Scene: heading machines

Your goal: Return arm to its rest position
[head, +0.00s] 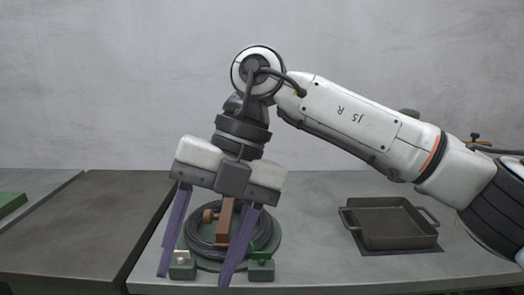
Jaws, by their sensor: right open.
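My right arm (365,125) reaches in from the right edge and bends down at the wrist. My right gripper (193,280) points down in front of a green-based fixture, its two purple fingers spread wide apart. No object is held between them. Behind and between the fingers stands a brown upright part (225,216) with a coil of dark cable (262,238) around it. I cannot tell whether the fingers touch the fixture. My left gripper is not in view.
A dark square tray with handles (388,241) stands at the right of the grey bench (315,255). A dark flat surface (85,225) lies to the left, with a green item (10,204) at the edge. A plain grey wall (120,80) is behind. Bench between fixture and tray is clear.

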